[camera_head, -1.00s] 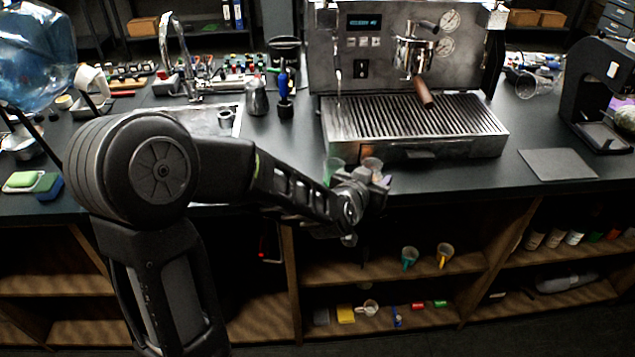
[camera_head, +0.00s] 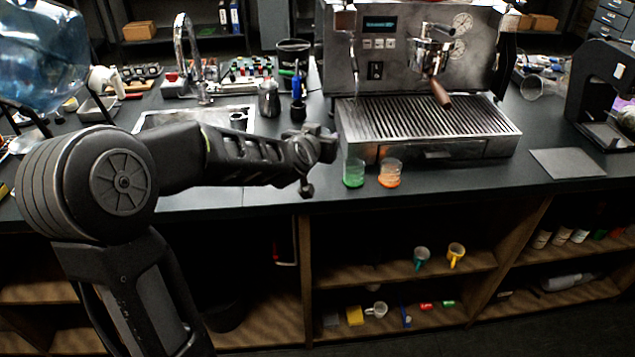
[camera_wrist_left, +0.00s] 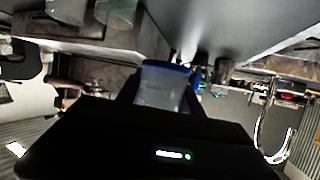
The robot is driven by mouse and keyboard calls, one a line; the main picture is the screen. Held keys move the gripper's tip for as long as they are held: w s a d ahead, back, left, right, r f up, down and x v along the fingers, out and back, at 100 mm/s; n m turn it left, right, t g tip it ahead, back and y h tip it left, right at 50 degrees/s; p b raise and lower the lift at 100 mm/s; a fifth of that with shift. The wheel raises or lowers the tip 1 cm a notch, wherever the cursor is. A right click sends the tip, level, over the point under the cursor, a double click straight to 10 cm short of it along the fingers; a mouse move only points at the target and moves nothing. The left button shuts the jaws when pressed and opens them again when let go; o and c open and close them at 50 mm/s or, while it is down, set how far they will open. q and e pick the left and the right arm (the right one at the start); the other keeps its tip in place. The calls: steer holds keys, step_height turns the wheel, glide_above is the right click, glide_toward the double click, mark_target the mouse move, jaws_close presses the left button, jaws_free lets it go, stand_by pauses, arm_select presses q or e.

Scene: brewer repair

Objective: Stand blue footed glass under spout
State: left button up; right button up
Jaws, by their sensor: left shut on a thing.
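My left gripper (camera_head: 322,148) is over the counter's front part, just left of the drip tray's front corner. In the left wrist view a clear glass with a blue rim (camera_wrist_left: 164,86) sits between its fingers, and the gripper is shut on it. In the head view this glass is hidden by the gripper and wrist. The espresso machine (camera_head: 392,70) stands at the back, with its spout below the portafilter (camera_head: 432,62) over the slatted drip tray (camera_head: 440,120). My right gripper is not in view.
A green glass (camera_head: 353,174) and an orange glass (camera_head: 389,174) stand on the counter before the drip tray, close right of the gripper. A metal pitcher (camera_head: 268,100) and a sink (camera_head: 160,118) are behind left. The drip tray is clear.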

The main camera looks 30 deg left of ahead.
arm_select(q)
steer(key=b, duration=0.1)
glide_above(322, 179)
step_height(322, 179, down, 6)
steer(key=shift+r, duration=0.15)
steer(key=shift+f, duration=0.2)
steer(key=shift+f, duration=1.95)
steer(key=shift+f, duration=0.15)
steer(key=o, duration=1.4)
steer(key=shift+r, duration=0.2)
